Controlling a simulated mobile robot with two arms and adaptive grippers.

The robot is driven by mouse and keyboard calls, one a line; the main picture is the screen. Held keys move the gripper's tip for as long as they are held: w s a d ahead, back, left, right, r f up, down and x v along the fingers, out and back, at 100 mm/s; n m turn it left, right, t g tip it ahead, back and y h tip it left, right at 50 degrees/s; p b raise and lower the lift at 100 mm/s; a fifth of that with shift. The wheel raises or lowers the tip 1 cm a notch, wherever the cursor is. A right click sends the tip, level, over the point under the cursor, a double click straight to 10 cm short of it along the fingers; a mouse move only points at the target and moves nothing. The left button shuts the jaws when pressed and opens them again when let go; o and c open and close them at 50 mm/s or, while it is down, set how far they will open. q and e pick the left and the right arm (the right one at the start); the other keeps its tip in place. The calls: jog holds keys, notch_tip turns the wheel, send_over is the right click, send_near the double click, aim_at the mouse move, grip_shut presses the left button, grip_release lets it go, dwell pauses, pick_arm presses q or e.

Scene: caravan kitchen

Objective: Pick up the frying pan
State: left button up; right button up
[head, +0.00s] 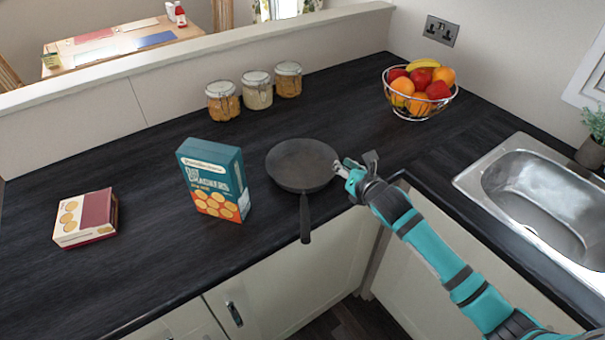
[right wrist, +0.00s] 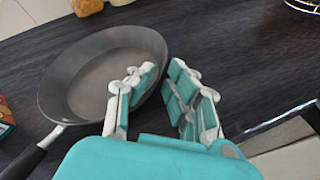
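The dark frying pan (head: 300,165) lies on the black counter, its handle (head: 305,218) pointing to the front edge. My right gripper (head: 354,163) is at the pan's right rim with its fingers apart and nothing held between them. In the right wrist view, the pan (right wrist: 95,75) fills the left half, with its handle at the lower left. There the right gripper (right wrist: 157,72) has one finger overlapping the pan's near rim and the other outside it. I cannot tell whether either finger touches the pan. My left gripper is not in view.
A blue cracker box (head: 213,180) stands left of the pan, and a smaller box (head: 86,218) lies farther left. Several jars (head: 257,90) stand behind. A wire fruit bowl (head: 420,113) is at the back right, and a sink (head: 540,200) at the right.

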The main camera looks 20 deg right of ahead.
aim_at(331, 155)
jog(key=p+x, duration=0.1)
jog(key=x, duration=0.4)
jog(key=shift+w+d, duration=0.1)
grip_shut()
jog(key=shift+r, duration=0.15)
